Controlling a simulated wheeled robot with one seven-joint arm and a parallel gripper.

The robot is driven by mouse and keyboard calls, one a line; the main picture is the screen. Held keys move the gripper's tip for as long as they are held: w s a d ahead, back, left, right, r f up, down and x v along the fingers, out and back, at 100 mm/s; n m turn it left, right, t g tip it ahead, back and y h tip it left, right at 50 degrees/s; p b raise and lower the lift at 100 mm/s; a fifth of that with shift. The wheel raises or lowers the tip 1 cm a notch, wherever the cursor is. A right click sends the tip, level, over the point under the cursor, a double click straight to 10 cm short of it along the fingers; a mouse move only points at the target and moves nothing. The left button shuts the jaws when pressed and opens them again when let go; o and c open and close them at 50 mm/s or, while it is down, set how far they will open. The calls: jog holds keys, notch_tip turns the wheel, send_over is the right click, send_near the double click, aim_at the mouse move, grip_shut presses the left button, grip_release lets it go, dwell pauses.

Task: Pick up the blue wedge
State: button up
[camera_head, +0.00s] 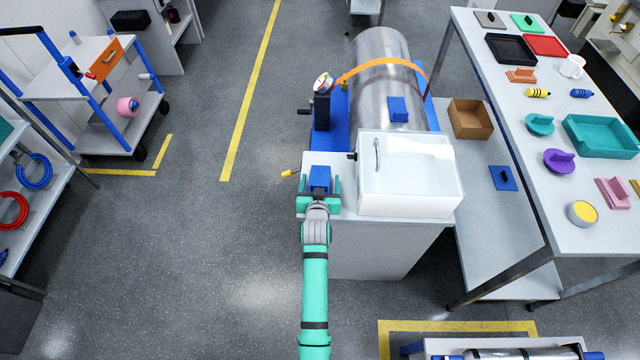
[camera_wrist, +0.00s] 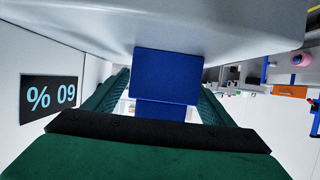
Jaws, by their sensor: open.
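The blue wedge (camera_head: 320,179) is at the left end of the white cabinet top (camera_head: 345,205), left of a white box. My gripper (camera_head: 319,192) is over that end, its green fingers open on either side of the wedge. In the wrist view the blue wedge (camera_wrist: 167,75) fills the space between the two green fingers (camera_wrist: 160,95). Its lower part is hidden behind the dark palm edge. Whether either finger touches it I cannot tell.
The white box (camera_head: 410,180) with a handle stands close to the right of my gripper. Behind are a metal cylinder (camera_head: 375,65) with an orange strap and a dark device with a gauge (camera_head: 322,85).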

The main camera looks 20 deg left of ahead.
jog(key=shift+a, duration=0.1)
jog(key=c, duration=1.4)
